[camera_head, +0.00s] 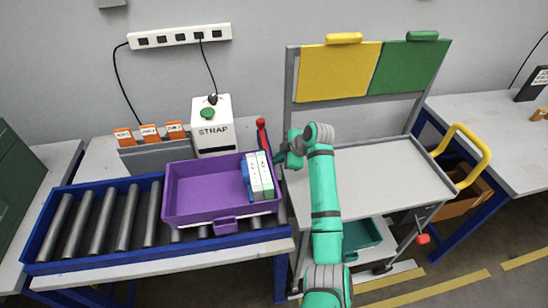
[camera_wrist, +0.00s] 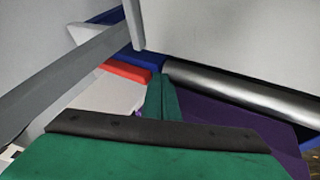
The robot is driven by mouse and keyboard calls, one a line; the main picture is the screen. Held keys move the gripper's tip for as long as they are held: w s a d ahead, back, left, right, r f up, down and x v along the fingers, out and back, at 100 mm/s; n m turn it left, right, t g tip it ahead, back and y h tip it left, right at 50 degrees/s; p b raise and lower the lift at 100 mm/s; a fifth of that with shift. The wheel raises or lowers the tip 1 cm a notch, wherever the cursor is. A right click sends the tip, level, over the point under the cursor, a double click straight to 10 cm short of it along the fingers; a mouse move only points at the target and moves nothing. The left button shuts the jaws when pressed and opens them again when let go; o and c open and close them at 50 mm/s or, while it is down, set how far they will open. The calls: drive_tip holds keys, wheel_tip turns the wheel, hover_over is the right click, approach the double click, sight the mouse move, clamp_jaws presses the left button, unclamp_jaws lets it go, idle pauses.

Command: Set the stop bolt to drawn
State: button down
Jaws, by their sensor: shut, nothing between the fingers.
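A red upright handle (camera_head: 262,136) stands at the back right end of the roller conveyor, behind the purple tote; it looks like the stop bolt, but its setting cannot be made out. My gripper (camera_head: 280,158) is just right of and slightly below the handle, apart from it as far as I can tell. In the wrist view the green fingers (camera_wrist: 162,98) are together with nothing between them. A flat red piece (camera_wrist: 126,70) lies beyond the fingertips there; I cannot tell whether it is part of the bolt.
The purple tote (camera_head: 183,205) with white and blue boxes (camera_head: 258,177) sits on the blue-framed conveyor (camera_head: 110,256). A white STRAP machine (camera_head: 212,140) stands behind. A grey cart (camera_head: 370,170) with yellow and green panels is right of my gripper; its top is clear.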

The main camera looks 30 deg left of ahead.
drive_tip(key=s+v, duration=0.2)
drive_tip(key=v, duration=0.8)
drive_tip(key=shift+s+d, duration=0.2)
drive_tip(key=shift+s, duration=0.1)
drive_tip(key=shift+w+d+f, duration=0.1)
